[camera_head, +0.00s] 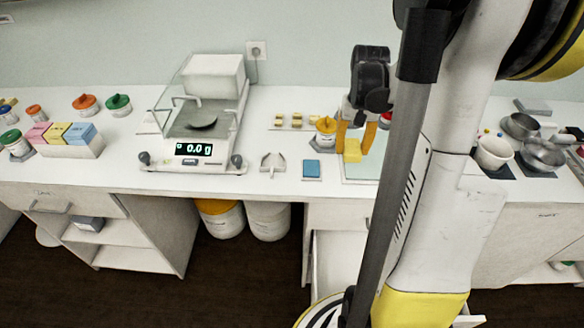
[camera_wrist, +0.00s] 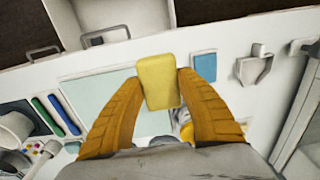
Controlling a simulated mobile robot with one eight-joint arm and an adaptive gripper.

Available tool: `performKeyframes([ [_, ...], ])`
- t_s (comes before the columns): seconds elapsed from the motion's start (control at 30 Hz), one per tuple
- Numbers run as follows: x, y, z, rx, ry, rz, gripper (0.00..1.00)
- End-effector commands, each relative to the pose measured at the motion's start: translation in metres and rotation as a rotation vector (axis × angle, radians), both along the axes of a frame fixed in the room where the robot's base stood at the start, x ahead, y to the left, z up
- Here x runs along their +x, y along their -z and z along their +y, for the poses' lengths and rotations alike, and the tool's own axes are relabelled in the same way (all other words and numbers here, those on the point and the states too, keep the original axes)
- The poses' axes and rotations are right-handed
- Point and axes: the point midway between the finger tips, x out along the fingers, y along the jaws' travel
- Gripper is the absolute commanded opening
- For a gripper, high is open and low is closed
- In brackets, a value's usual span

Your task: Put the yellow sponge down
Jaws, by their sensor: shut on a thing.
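The yellow sponge (camera_head: 352,151) is held between the orange fingers of my gripper (camera_head: 356,138) in the head view, over or on the pale glass plate (camera_head: 358,174). In the wrist view the sponge (camera_wrist: 158,82) is pinched between both fingertips of my gripper (camera_wrist: 159,85), one on each side. It lies across the right part of the pale plate (camera_wrist: 92,92). I cannot tell whether the sponge touches the surface below. My arm hides part of the plate's right side in the head view.
A blue sponge (camera_head: 311,169) lies left of the plate, with a small white scoop (camera_head: 271,162) beyond it. A balance (camera_head: 200,125) stands further left. Bowls (camera_head: 494,152) stand on the right. An open drawer (camera_wrist: 125,18) lies below the counter's front edge.

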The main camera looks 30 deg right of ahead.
Motion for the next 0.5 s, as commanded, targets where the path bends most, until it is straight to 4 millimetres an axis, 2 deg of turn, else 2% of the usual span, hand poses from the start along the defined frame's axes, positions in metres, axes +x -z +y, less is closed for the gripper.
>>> performKeyframes([
  [0.13, 0.02, 0.017, 0.012, 0.0, -0.003, 0.0, 0.1],
  [0.3, 0.059, 0.044, 0.033, 0.0, -0.005, 0.0, 0.1],
  [0.5, 0.091, 0.065, 0.051, 0.0, -0.002, 0.0, 0.1],
])
